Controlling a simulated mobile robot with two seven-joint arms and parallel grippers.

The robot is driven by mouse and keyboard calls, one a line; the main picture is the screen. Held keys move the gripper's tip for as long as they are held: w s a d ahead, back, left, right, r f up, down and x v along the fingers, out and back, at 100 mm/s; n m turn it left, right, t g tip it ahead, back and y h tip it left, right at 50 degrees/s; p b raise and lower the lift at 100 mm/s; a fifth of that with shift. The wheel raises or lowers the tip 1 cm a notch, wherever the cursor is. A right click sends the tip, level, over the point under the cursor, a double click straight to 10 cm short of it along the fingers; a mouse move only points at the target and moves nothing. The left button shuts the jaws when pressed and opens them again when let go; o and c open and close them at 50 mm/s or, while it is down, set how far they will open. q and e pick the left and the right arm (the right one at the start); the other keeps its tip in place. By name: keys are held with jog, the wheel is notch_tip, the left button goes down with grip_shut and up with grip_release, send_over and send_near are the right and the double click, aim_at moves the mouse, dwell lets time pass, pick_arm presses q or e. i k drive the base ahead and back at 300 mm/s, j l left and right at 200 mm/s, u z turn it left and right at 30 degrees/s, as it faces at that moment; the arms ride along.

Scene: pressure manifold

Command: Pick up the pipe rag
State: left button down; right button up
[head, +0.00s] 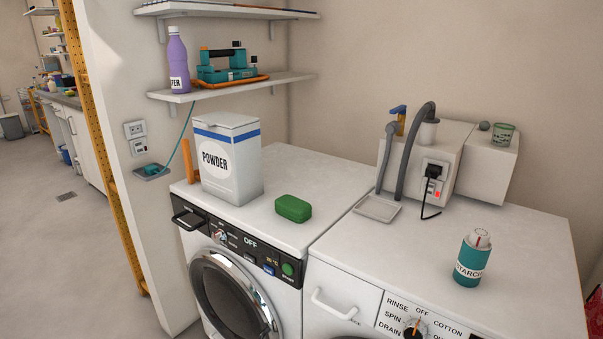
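I cannot make out a pipe rag for certain in the head view. A red, cloth-like thing (596,301) is cut off by the right edge, beside the right-hand machine, and I cannot tell what it is. Grey bent hoses (412,150) rise at the back of the right machine, beside a brass tap with a blue handle (398,112). No rag shows on them. Neither of my grippers is in view.
Shelves (235,86) hang above. Open floor (70,240) lies left.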

aim_at(295, 210)
jog(key=i+j, duration=0.15)
jog(key=j, duration=0.2)
jog(key=i+j, duration=0.2)
jog(key=j, duration=0.15)
jog(key=i+j, duration=0.15)
jog(key=j, duration=0.2)
jog(key=i+j+z, duration=0.1)
jog(key=j+z, duration=0.15)
jog(key=z, duration=0.2)
jog(key=j+z, duration=0.25)
jog(key=z, duration=0.2)
